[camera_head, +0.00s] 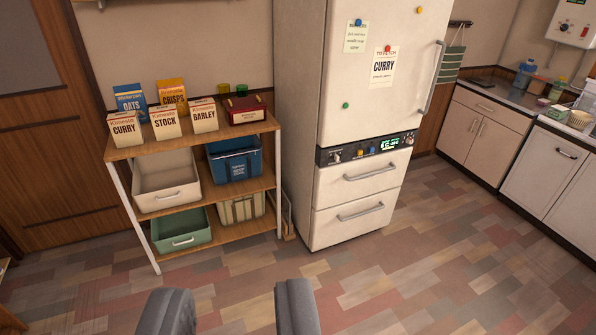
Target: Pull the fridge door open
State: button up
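The fridge (345,110) is tall and off-white and stands right of centre against the back wall. Its upper door (407,75) is shut and carries a paper marked CURRY, another note and several magnets. A long vertical metal handle (433,78) runs along the door's right edge. Below the door are a dark control strip and two drawers with horizontal handles. My gripper (232,312) shows at the bottom edge, left of the fridge and well apart from it. Its two grey fingers are spread wide with only floor between them.
A wooden shelf unit (207,198) with boxes and bins stands directly left of the fridge. A counter with cabinets (483,133) runs along the right side. The tiled floor (420,260) in front of the fridge is clear.

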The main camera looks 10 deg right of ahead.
aim_at(382, 58)
jog(key=u, duration=0.05)
jog(key=i, duration=1.2)
jog(key=z, duration=1.7)
jog(key=i, duration=2.4)
jog(key=u, duration=1)
